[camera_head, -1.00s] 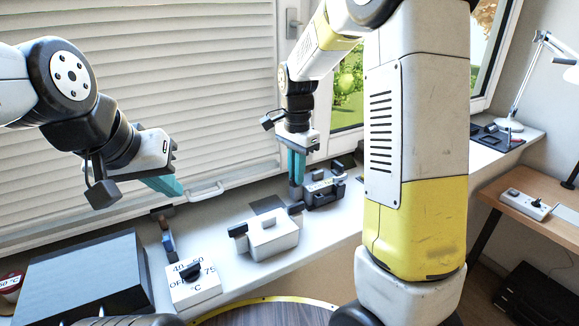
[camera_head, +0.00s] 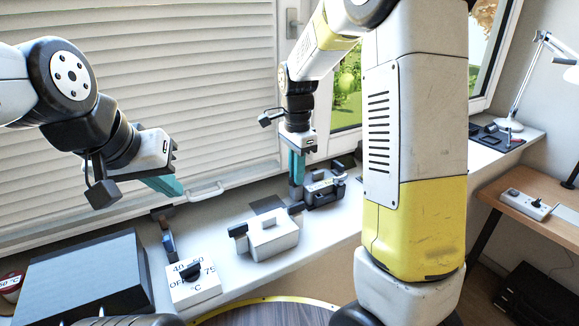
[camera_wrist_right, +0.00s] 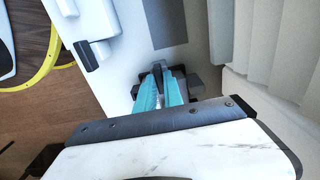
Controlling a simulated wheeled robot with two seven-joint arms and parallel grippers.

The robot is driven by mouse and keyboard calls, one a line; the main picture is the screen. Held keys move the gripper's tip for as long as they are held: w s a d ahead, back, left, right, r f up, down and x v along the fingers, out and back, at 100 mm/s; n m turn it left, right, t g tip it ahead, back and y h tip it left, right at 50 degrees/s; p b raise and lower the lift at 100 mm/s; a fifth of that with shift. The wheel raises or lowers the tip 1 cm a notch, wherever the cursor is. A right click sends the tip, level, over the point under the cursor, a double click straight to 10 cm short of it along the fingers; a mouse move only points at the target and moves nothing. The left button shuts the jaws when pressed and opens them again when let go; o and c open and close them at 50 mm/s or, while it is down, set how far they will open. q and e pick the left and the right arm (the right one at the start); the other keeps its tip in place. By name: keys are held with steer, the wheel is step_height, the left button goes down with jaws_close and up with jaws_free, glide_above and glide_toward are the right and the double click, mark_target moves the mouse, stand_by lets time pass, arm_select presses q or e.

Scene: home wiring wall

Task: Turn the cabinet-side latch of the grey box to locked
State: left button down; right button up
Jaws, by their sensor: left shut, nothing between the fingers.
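The dark grey box (camera_head: 325,192), with small dark levers at its ends, sits on the white sill. My right gripper (camera_head: 297,194) points down at its left end. In the right wrist view its teal fingers (camera_wrist_right: 161,92) stand on both sides of a narrow dark upright piece (camera_wrist_right: 158,70), apparently a latch; whether they grip it is unclear. The fingers partly hide the box. A paler box (camera_head: 270,240) with black end levers stands to the left. My left gripper (camera_head: 164,186) is shut and empty, high above the sill.
A dial block (camera_head: 193,289) and a large dark cabinet (camera_head: 85,280) stand at the left of the sill. A flat dark panel (camera_head: 266,204) lies behind the pale box. The shutter (camera_head: 150,100) and the window bound the sill at the back.

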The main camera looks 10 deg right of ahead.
steer(key=o, duration=0.4)
steer(key=shift+c, duration=0.2)
step_height(320, 180, up, 7)
steer(key=shift+r, duration=0.4)
steer(key=shift+s+d+r, duration=0.1)
steer(key=shift+s+r, duration=0.05)
steer(key=shift+s, duration=0.05)
steer(key=s+d+r+n+t+y, duration=0.1)
steer(key=s+r+n+t, duration=0.1)
steer(key=s+n, duration=0.5)
steer(key=s+d+r+n+t+y, duration=0.1)
steer(key=s+n+t, duration=0.3)
steer(key=s, duration=0.9)
steer(key=d+r+n, duration=0.1)
steer(key=n, duration=0.2)
steer(key=shift+d, duration=0.15)
